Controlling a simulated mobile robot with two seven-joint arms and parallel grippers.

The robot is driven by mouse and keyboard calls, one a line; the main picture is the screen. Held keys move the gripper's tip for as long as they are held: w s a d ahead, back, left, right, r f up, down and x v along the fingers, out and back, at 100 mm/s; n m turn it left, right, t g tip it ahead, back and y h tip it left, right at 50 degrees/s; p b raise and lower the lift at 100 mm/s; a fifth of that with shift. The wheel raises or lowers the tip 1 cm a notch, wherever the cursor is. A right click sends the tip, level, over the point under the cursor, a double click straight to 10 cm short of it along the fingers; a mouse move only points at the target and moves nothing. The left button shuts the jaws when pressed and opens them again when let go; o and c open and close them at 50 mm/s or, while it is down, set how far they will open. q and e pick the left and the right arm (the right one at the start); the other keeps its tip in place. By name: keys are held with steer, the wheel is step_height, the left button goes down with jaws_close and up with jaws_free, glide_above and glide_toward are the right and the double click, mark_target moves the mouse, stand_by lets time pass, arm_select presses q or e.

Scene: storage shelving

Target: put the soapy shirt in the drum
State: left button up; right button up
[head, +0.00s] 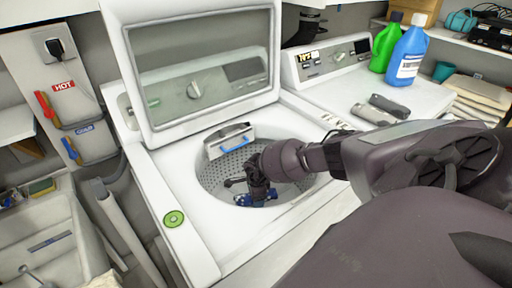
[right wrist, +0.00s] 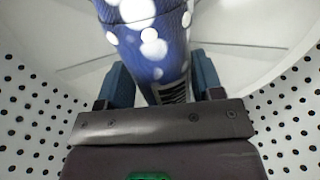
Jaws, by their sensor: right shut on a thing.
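The soapy shirt (right wrist: 150,35) is blue with white suds spots in the right wrist view. In the head view, only a small blue part of it (head: 268,194) shows below my right gripper (head: 257,193). My right gripper is shut on the shirt and is down inside the drum (head: 212,172) of the open top-load washer. The perforated drum wall also shows on both sides in the right wrist view (right wrist: 25,110). The shirt is between the two blue fingers; its far end is out of view. My left gripper is not in view.
The washer's lid (head: 200,70) stands open behind the drum. A second machine (head: 400,85) at right holds a green bottle (head: 385,45) and a blue bottle (head: 408,52). A sink (head: 45,240) is at left. My right arm covers much of the right side.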

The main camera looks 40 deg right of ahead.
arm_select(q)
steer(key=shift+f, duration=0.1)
arm_select(e)
steer(key=shift+f, duration=0.1)
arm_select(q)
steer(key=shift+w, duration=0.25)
arm_select(e)
steer(key=o, duration=1)
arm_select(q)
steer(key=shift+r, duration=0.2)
arm_select(e)
steer(key=shift+r+p, duration=0.5)
steer(key=shift+r, duration=0.2)
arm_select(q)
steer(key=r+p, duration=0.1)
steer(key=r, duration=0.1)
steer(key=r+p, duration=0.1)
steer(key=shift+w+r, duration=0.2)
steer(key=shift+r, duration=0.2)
arm_select(e)
step_height(320, 180, up, 12)
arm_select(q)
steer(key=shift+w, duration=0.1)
arm_select(e)
steer(key=shift+f, duration=0.1)
